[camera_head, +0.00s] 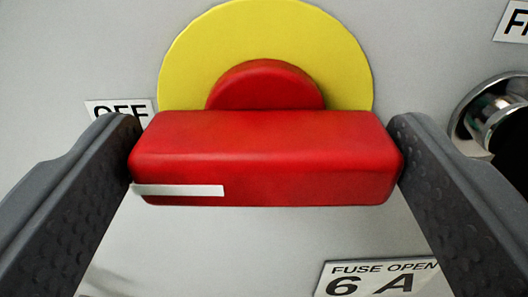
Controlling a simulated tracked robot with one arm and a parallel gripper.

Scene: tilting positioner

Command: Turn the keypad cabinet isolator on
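The isolator has a red bar handle (290,158) on a round red hub (265,86) in front of a yellow disc (185,75). The bar lies level across the picture. A white pointer stripe (180,190) marks its left end, on the same side as the OFF label (110,107). My gripper (264,145) has one dark finger at each end of the bar. Both fingers appear to touch the bar's ends, so it looks clamped lengthwise. The left finger and the handle partly hide the OFF label. No ON label shows.
The grey cabinet panel (90,45) fills the background. A chrome-ringed round fitting (487,110) sits close to the right finger. A FUSE OPEN 6 A label (375,278) is below, and a cut-off label (514,25) is at top right.

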